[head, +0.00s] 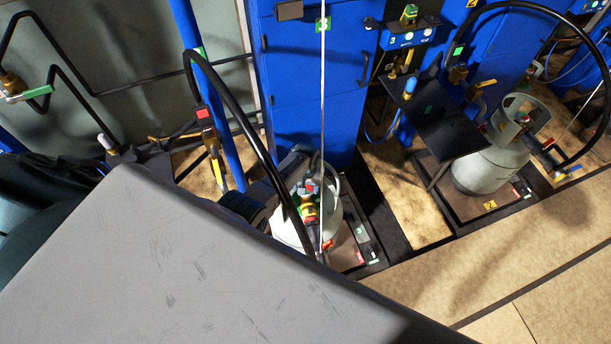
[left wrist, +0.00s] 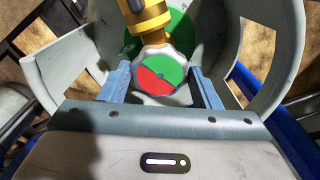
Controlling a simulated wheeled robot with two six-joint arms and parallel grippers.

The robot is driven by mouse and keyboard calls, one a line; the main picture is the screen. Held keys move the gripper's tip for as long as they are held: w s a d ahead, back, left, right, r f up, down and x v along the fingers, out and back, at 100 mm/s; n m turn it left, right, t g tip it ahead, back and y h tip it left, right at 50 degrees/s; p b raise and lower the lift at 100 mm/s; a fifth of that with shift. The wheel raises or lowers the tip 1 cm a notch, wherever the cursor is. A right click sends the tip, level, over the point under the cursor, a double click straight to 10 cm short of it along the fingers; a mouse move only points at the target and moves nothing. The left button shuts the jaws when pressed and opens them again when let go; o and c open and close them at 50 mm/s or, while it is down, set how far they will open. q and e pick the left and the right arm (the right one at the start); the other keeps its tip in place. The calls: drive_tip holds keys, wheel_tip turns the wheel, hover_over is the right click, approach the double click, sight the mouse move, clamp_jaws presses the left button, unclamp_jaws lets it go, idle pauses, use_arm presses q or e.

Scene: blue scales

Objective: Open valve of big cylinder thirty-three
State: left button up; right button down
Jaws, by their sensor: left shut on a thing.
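A grey gas cylinder (head: 284,231) with a collar stands on a scale platform near the middle of the head view, partly hidden by my arm and a black hose. Its valve is brass, with a round red and green knob (left wrist: 160,78) facing the left wrist camera. My left gripper (head: 308,188) is at the valve inside the collar. In the left wrist view its blue fingers (left wrist: 162,84) lie on both sides of the knob, shut on it. No number thirty-three is readable. My right gripper is not in view.
A second grey cylinder (head: 486,168) stands on another scale to the right. A black hose (head: 250,130) arches down to the near cylinder. Blue cabinets (head: 312,100) and a blue post (head: 219,120) stand behind. The tan floor (head: 545,250) at right is clear.

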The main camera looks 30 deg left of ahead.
use_arm(q)
drive_tip(key=n, duration=0.5)
drive_tip(key=shift+n+p, duration=0.3)
drive_tip(key=shift+p, duration=0.1)
drive_tip(key=n, duration=0.4)
drive_tip(key=shift+n, duration=0.4)
drive_tip(key=o, duration=1)
drive_tip(key=shift+r+p, duration=0.55)
drive_tip(key=shift+r, duration=0.05)
wheel_tip(320, 180, up, 10)
drive_tip(key=p, duration=0.1)
drive_tip(key=shift+f, duration=0.2)
